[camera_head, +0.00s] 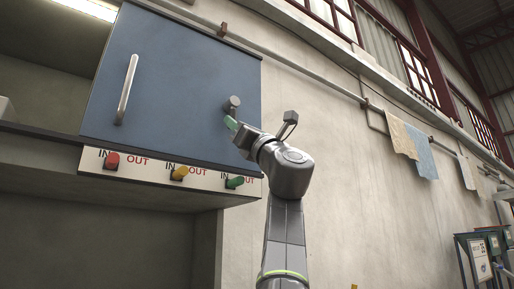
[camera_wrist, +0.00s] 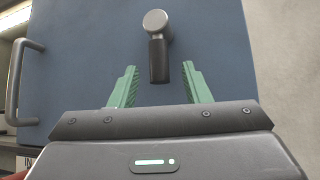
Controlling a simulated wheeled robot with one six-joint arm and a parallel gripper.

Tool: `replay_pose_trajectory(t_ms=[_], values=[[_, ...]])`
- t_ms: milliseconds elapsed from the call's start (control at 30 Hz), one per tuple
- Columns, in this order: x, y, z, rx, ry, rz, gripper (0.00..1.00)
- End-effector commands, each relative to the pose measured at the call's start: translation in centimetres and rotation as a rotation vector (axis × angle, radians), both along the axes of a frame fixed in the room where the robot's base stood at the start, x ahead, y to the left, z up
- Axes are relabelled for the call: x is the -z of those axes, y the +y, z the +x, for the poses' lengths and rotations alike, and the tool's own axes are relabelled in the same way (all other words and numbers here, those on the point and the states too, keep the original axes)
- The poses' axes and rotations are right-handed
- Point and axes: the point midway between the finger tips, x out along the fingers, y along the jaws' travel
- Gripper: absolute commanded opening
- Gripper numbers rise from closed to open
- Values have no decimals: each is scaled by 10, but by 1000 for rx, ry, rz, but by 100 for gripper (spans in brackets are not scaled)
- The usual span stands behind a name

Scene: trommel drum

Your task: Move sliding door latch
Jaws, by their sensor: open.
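The blue sliding door (camera_head: 175,85) fills the upper left of the head view and lies behind everything in the wrist view (camera_wrist: 100,40). Its latch (camera_head: 233,103) is a grey round knob with a dark lever, near the door's right side. In the wrist view the latch (camera_wrist: 158,50) hangs with its lever pointing down. My gripper (camera_wrist: 158,88) is open, with green fingers on either side of the lever's lower end and gaps on both sides. In the head view my gripper (camera_head: 231,123) is just below the knob, partly hidden by my wrist.
A metal handle (camera_head: 127,88) stands on the door's left part. Below the door is a panel with red (camera_head: 112,160), yellow (camera_head: 180,173) and green (camera_head: 235,182) knobs marked IN and OUT. Cloths (camera_head: 415,145) hang from a wall pipe at right. Bare wall lies right of the door.

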Motion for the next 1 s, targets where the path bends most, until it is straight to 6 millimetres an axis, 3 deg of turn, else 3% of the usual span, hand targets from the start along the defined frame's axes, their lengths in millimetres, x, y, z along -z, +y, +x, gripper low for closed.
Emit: replay_pose_trajectory(t_ms=[100, 400, 633, 1000], values=[[26, -14, -14, 4, 2, 0, 43], [66, -45, -44, 4, 0, 1, 43], [79, -57, -54, 1, 0, 0, 43], [80, -58, -55, 0, 0, 0, 43]])
